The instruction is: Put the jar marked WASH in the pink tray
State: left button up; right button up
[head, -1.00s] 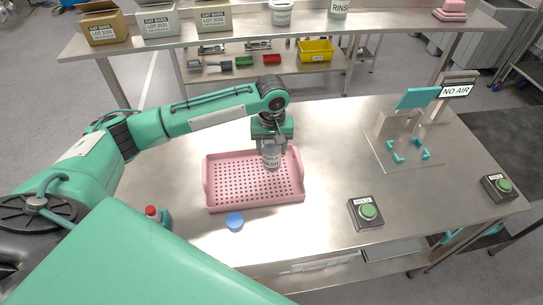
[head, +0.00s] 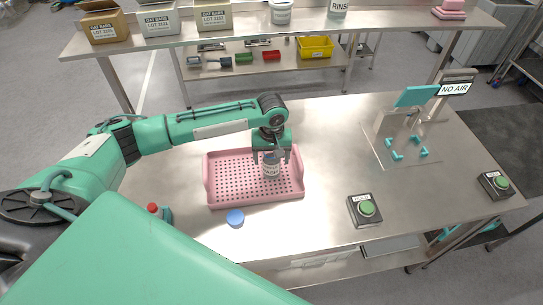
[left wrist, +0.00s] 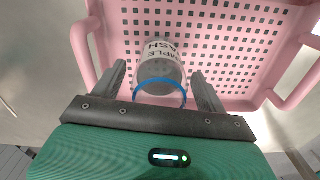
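The jar marked WASH (head: 271,168) is a clear and grey jar with a white label. It stands in the right part of the pink tray (head: 228,204), seemingly on its perforated floor. In the left wrist view the jar (left wrist: 161,66) shows its label and a blue ring at its near end, with the tray (left wrist: 85,58) around it. My left gripper (head: 271,159) is above the tray with its fingers open on either side of the jar. Gaps show between jar and fingers in the left wrist view (left wrist: 162,88). My right gripper is out of view.
A blue disc (head: 235,218) lies before the tray, and a red-capped bottle (head: 153,209) stands to its left. A HOLD button box (head: 364,210) and a NO AIR fixture (head: 408,125) are to the right. A shelf with boxes (head: 214,17) runs behind.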

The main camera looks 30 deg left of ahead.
pick_arm(q)
jog(key=shift+r, duration=0.3)
notch_tip(320, 180, up, 12)
jog(key=b, duration=0.3)
jog(key=shift+f, duration=0.15)
jog(key=shift+f, duration=0.1)
